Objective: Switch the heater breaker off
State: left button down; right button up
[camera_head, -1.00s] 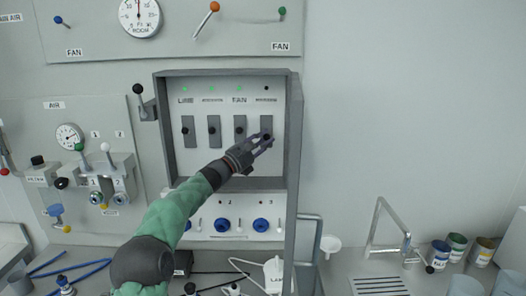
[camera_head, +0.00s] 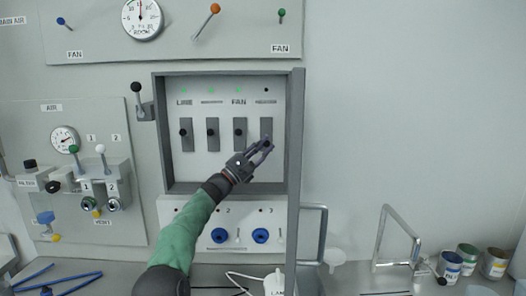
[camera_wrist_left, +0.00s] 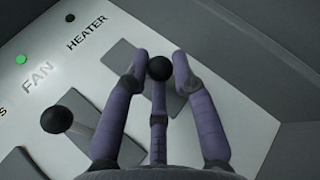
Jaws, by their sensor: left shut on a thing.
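The heater breaker (camera_head: 266,125) is the rightmost of several switches in the grey breaker box. In the left wrist view it carries the label HEATER, and the lamp (camera_wrist_left: 70,18) beside that label is dark. Its black knob (camera_wrist_left: 159,67) sits between the fingers of my left gripper (camera_head: 263,148), which are shut on it. In the head view the knob is lower than the neighbouring knobs. My right gripper is not in view.
The fan breaker (camera_head: 240,131) stands just left, with a green lamp (camera_wrist_left: 21,59). The box's raised right wall (camera_head: 295,130) is close to my gripper. Below is a panel with blue knobs (camera_head: 260,236). The wall at right is bare.

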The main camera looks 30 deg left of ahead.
pick_arm(q)
jog(key=shift+s+d+r+m+h, duration=0.1)
jog(key=shift+s+r+m+h, duration=0.05)
jog(key=shift+r+m+h, duration=0.2)
jog(key=c, duration=1.3)
grip_release()
jog(key=shift+o, duration=1.1)
jog(key=shift+s+d+r, duration=0.1)
jog(key=shift+s+d, duration=0.05)
jog(key=shift+d, duration=0.05)
jog(key=shift+a+f, duration=0.15)
jog(key=shift+f, duration=0.1)
jog(key=v, duration=1.2)
